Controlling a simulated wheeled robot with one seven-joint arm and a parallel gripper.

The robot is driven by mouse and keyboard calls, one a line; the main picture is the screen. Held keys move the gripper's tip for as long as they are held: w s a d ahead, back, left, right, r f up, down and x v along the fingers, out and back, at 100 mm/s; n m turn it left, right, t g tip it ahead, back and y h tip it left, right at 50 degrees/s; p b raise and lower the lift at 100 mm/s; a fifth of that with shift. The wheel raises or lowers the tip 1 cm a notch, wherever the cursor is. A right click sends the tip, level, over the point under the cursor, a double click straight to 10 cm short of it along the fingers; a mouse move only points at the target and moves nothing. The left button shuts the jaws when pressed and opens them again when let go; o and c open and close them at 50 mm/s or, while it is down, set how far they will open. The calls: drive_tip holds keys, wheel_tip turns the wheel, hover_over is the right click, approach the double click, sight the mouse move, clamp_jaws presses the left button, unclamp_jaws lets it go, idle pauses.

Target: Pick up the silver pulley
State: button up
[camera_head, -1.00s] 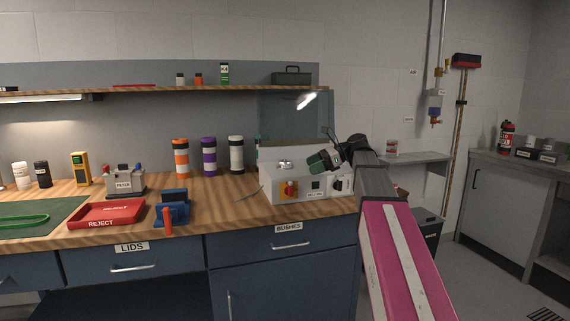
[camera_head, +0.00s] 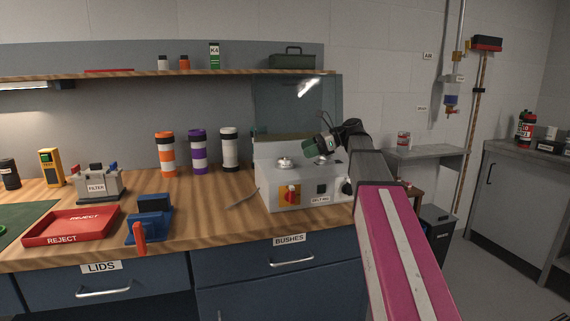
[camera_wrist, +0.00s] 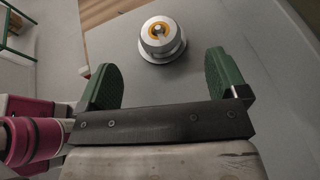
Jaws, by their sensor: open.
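The silver pulley (camera_wrist: 161,40) has a round flange and an orange ring around its centre hole. It rests on a flat grey surface in the wrist view, just beyond my fingertips and roughly midway between their lines. My gripper (camera_wrist: 163,75) is open and empty, with two green pads apart. In the head view my gripper (camera_head: 312,147) hangs over the grey machine (camera_head: 305,185). A silver round piece (camera_head: 284,162) sits on the machine's top to the gripper's left, and another (camera_head: 322,160) is partly hidden below the gripper. I cannot tell which one the wrist view shows.
A clear panel (camera_head: 295,105) stands behind the machine. Orange (camera_head: 165,155), purple (camera_head: 198,152) and white (camera_head: 229,150) banded canisters stand to its left. A red reject tray (camera_head: 70,227) and a blue fixture (camera_head: 152,215) lie further left. The shelf (camera_head: 130,76) runs above.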

sight(287, 158)
drive_tip(key=x, duration=0.8)
drive_tip(key=shift+s+a+f, duration=0.15)
drive_tip(key=shift+a+f, duration=0.05)
drive_tip(key=shift+f, duration=0.05)
drive_tip(key=c, duration=1.1)
drive_tip(key=shift+c, duration=0.2)
drive_tip(key=shift+r, duration=0.15)
